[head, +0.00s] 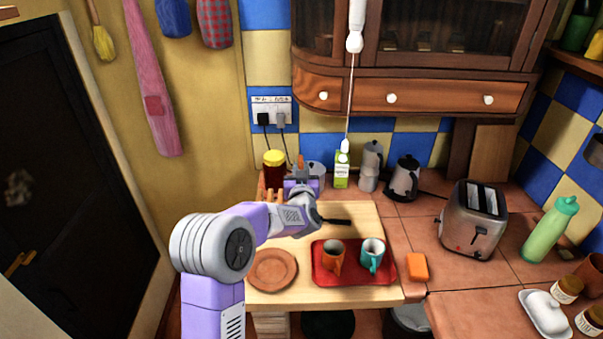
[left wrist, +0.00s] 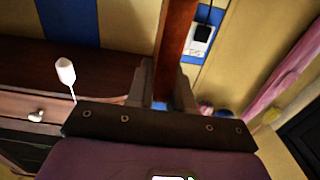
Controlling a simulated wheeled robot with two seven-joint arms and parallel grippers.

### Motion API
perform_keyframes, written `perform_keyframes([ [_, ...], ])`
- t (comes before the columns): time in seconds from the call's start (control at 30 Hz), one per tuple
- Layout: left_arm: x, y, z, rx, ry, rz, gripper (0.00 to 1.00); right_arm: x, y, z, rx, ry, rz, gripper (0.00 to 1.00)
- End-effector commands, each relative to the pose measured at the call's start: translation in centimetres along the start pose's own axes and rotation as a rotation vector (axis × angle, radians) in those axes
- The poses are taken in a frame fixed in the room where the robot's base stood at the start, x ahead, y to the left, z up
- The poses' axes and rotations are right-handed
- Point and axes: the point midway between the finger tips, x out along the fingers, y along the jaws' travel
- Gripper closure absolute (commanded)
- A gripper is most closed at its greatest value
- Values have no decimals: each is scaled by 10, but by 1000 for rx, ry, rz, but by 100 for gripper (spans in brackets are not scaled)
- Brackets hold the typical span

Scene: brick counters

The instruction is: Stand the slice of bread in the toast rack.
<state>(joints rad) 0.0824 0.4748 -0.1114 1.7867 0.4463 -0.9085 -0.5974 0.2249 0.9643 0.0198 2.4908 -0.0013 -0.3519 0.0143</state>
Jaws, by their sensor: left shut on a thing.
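My left gripper (head: 301,174) is above the back left of the wooden board, pointing away from me. It is shut on the slice of bread (head: 300,161), of which only a small brown part shows in the head view. In the left wrist view the slice (left wrist: 181,38) is a long red-brown strip, seen edge-on between the fingers (left wrist: 163,88). Some orange upright prongs (head: 275,195) show just behind my forearm; they may be the toast rack, but my arm hides most of it. My right gripper is not in view.
A red tray (head: 352,278) with two mugs, a round brown plate (head: 272,270) and an orange block (head: 417,267) are nearer me. A yellow-lidded jar (head: 274,170), a carton (head: 341,170) and a moka pot (head: 370,166) stand behind. A toaster (head: 474,219) stands right.

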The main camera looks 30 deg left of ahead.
Motion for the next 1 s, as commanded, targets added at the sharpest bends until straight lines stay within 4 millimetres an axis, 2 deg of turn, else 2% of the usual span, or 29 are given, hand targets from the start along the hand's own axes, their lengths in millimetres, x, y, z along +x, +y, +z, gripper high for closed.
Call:
perform_keyframes([
  [1.0, 0, 0, 82, 1, -1, 1, 100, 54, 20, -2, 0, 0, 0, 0],
])
